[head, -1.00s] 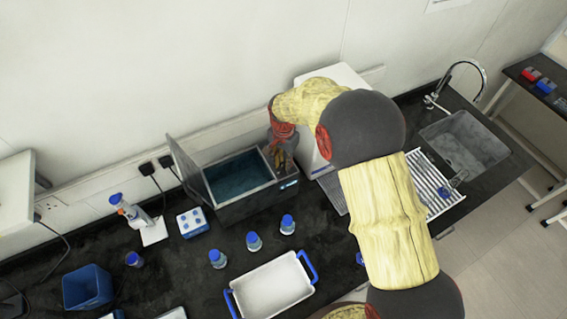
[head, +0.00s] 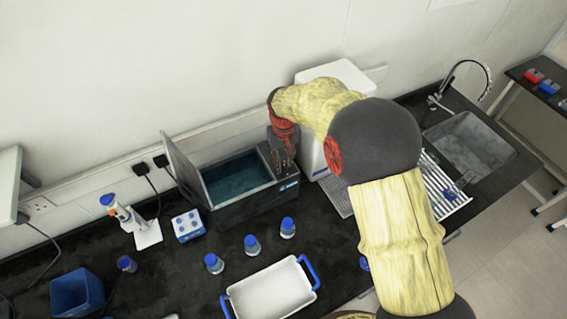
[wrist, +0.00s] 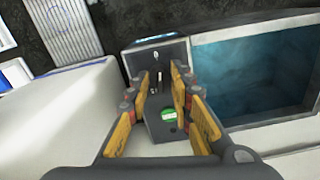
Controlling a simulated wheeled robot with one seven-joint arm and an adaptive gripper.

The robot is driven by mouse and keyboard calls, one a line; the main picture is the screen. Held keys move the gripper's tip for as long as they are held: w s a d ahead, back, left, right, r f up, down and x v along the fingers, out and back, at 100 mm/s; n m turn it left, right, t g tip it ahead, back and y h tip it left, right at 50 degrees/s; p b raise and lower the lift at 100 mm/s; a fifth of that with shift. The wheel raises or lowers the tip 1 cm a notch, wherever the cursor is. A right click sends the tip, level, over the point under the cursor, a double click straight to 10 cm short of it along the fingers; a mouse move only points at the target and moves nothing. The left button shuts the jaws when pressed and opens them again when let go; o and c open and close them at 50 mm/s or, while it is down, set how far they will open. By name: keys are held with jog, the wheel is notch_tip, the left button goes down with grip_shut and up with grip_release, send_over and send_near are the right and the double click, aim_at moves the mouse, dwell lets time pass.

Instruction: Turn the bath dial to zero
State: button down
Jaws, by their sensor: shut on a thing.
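The water bath (head: 245,205) is a dark open box of blue water on the bench, with its lid raised at the left. It also shows in the wrist view (wrist: 255,122). Its grey control panel (wrist: 180,135) bears a green label, and a small black dial (wrist: 157,84) with a pale mark sits on it. My gripper (wrist: 159,76) points down over this panel, its yellow fingers on either side of the dial and shut on it. In the head view my gripper (head: 283,152) is at the bath's right end, and the dial is hidden there.
A white box-shaped unit (head: 341,82) stands close to the right of my gripper. Several blue-capped bottles (head: 251,245) and a white tray with blue handles (head: 268,294) are in front of the bath. A sink (head: 468,148) is at the right.

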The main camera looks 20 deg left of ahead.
aim_at(283, 163)
jog(key=shift+r+n, duration=0.1)
jog(key=shift+n, duration=0.7)
jog(key=c, duration=1.6)
grip_release()
jog(key=shift+o, duration=0.2)
notch_tip(283, 163, up, 12)
